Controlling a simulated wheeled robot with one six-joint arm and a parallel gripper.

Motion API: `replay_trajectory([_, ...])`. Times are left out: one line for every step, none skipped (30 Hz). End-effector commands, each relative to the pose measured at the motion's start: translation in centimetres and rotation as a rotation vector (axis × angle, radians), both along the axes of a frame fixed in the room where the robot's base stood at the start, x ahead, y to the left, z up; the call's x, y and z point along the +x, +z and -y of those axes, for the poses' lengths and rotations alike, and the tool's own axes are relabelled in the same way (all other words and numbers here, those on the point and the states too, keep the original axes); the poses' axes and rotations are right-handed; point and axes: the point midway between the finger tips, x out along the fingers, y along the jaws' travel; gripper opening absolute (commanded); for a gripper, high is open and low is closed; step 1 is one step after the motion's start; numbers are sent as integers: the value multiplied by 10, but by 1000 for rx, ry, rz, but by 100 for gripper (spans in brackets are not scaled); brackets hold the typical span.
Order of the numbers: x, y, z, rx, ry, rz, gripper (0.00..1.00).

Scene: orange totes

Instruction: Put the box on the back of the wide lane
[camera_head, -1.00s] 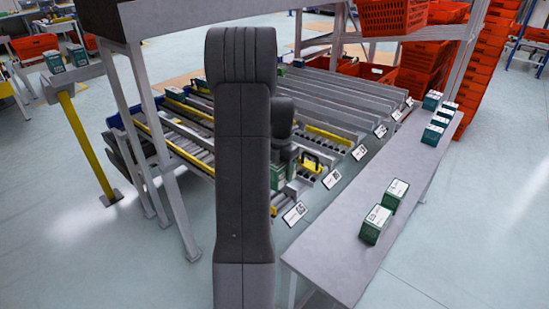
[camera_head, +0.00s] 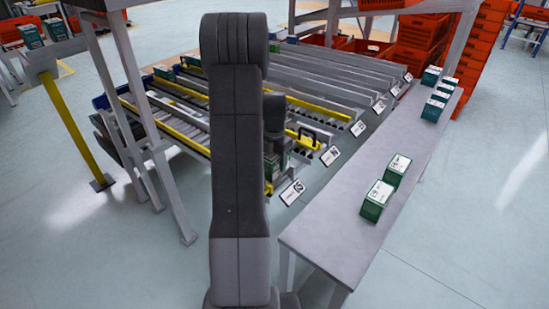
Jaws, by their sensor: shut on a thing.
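My dark grey arm stands upright across the middle of the view and hides part of the lanes. My gripper (camera_head: 279,155) shows just right of the arm, partly hidden by it. It is shut on a green box (camera_head: 269,168), of which only a strip shows beside the arm. The box is over the near end of the sloped lanes; I cannot tell whether it touches them. The roller lanes (camera_head: 190,115) with yellow rails run back and left from the label cards. Which lane is the wide one is not clear.
A grey bench (camera_head: 335,235) on the right bears several green-and-white boxes (camera_head: 376,200). White label cards (camera_head: 292,192) line the lanes' near ends. Rack posts (camera_head: 160,160) stand left of my arm. Orange totes (camera_head: 490,50) are stacked at the back right. Open floor lies at front left.

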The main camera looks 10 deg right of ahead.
Motion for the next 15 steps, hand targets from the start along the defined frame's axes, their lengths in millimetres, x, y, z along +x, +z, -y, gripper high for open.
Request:
replay_trajectory([0, -8, 0, 0, 0, 0, 30])
replay_trajectory([0, -10, 0, 0, 0, 0, 30])
replay_trajectory([0, -12, 0, 0, 0, 0, 30])
replay_trajectory([0, -13, 0, 0, 0, 0, 30])
replay_trajectory([0, -14, 0, 0, 0, 0, 30])
replay_trajectory([0, -15, 0, 0, 0, 0, 30])
replay_trajectory([0, -15, 0, 0, 0, 0, 30])
replay_trajectory([0, -15, 0, 0, 0, 0, 30])
replay_trajectory([0, -15, 0, 0, 0, 0, 30])
replay_trajectory([0, -15, 0, 0, 0, 0, 30])
replay_trajectory([0, -14, 0, 0, 0, 0, 30])
replay_trajectory([0, -14, 0, 0, 0, 0, 30])
replay_trajectory([0, -14, 0, 0, 0, 0, 30])
replay_trajectory([0, -14, 0, 0, 0, 0, 30])
replay_trajectory([0, -14, 0, 0, 0, 0, 30])
